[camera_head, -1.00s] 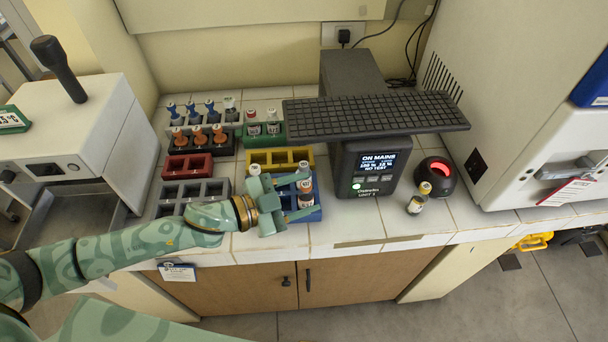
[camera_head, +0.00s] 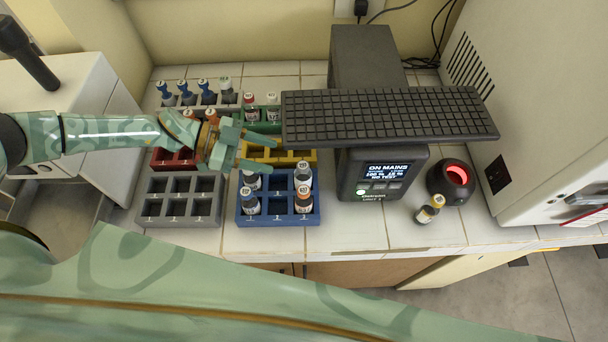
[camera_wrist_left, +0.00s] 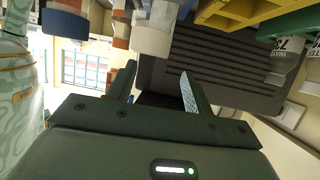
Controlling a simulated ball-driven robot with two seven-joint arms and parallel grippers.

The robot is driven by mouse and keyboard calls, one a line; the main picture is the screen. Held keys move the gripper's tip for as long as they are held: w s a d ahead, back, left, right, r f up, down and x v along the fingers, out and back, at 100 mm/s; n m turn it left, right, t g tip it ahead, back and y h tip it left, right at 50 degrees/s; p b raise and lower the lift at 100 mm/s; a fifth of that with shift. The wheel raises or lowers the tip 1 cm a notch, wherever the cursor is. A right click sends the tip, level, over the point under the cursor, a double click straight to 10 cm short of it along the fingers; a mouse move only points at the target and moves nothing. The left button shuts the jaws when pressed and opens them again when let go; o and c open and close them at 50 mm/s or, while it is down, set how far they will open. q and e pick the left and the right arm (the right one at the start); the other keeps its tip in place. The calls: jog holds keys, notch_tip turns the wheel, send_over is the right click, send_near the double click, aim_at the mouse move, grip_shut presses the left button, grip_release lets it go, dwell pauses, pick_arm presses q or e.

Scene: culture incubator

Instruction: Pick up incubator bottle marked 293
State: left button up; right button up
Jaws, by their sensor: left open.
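I cannot read the number 293 on any bottle in these views. My left gripper (camera_head: 275,158) is open over the yellow rack (camera_head: 296,157), behind the blue rack. The left wrist view shows its two fingers (camera_wrist_left: 157,80) apart with nothing between them. My right gripper is not in view.
A dark device with a wide ribbed top (camera_head: 390,115) stands right of the racks. A grey rack (camera_head: 180,218) has empty slots.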

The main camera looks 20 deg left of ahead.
aim_at(303, 178)
pick_arm(q)
jog(key=s+x, duration=0.1)
jog(key=x, duration=0.6)
jog(key=shift+w+d+f, duration=0.2)
jog(key=shift+d+f, duration=0.05)
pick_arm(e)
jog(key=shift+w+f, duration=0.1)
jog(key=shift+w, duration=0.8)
pick_arm(q)
jog(key=shift+c, duration=0.2)
grip_shut()
